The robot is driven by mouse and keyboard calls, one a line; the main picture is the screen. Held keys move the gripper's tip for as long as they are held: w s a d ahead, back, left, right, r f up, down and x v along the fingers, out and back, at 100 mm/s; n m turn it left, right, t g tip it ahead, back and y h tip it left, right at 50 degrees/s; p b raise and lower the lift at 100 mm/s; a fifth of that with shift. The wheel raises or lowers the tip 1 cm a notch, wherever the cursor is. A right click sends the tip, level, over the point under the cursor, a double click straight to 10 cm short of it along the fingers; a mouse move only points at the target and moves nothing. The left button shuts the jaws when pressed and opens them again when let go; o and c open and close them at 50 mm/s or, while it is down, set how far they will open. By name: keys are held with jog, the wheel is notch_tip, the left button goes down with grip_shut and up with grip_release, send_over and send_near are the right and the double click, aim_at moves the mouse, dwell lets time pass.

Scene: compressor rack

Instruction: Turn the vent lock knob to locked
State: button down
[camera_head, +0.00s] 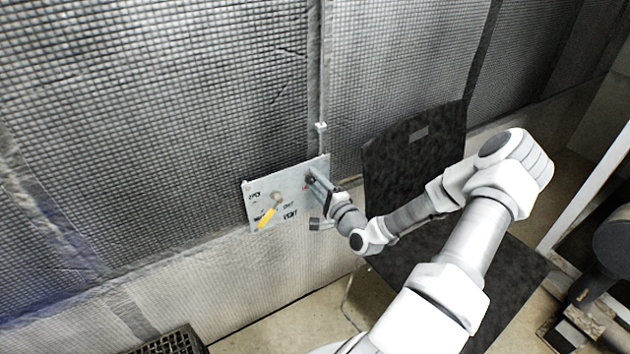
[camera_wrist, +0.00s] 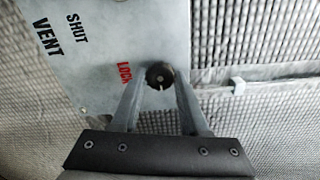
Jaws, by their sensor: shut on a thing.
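The vent lock knob (camera_wrist: 160,76) is a small round black knob with a pale mark on its rim, on a grey metal panel (camera_wrist: 120,18). Red lettering reading LOCK stands to its left in the wrist view. My gripper (camera_wrist: 162,84) is shut on the knob, one finger on each side of it. In the head view my gripper (camera_head: 312,178) reaches the right end of the panel (camera_head: 290,182) and mostly covers the knob. I cannot tell from the mark whether the knob is at locked.
A yellow lever (camera_head: 267,217) sits on the panel's left part, near OPEN, SHUT and VENT lettering. A black chair (camera_head: 415,150) stands close to the right of my gripper. Quilted wall padding (camera_head: 170,110) surrounds the panel. A black grate (camera_head: 170,342) lies at bottom left.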

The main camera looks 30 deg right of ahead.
jog(key=shift+a, duration=0.1)
jog(key=shift+c, duration=2.1)
grip_release()
jog(key=s+p, duration=0.2)
jog(key=s, duration=1.5)
jog(key=shift+s+a, duration=0.25)
jog(key=shift+a, duration=0.2)
jog(key=shift+w, duration=0.1)
